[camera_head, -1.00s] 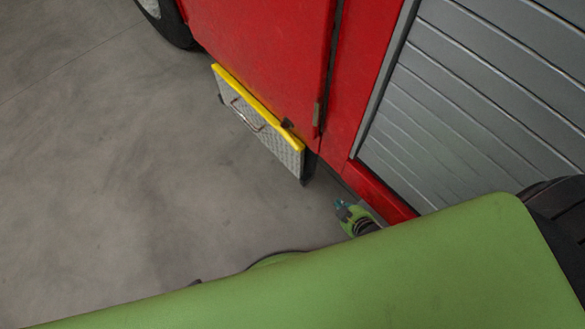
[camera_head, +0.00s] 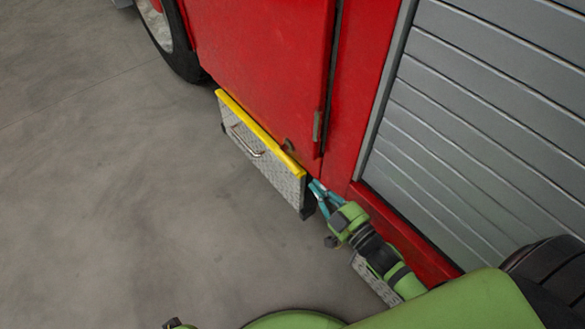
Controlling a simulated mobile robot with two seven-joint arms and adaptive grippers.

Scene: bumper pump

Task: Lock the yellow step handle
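The step (camera_head: 262,162) is a diamond-plate panel with a yellow top edge (camera_head: 258,132), low on the red truck's side. A metal bar handle (camera_head: 247,142) is on its front face. A small dark latch (camera_head: 289,146) sits by the yellow edge near its right end. My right gripper (camera_head: 318,191), with teal fingers, is just right of the step's right end, below the red door. Its fingers look spread apart with nothing between them. I cannot tell whether it touches the step. My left gripper is not in view.
The red truck door (camera_head: 265,60) rises above the step. A grey roller shutter (camera_head: 480,110) is at the right, a wheel (camera_head: 172,35) at the upper left. Another diamond-plate piece (camera_head: 375,282) lies beside my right arm. The grey floor (camera_head: 100,190) at left is clear.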

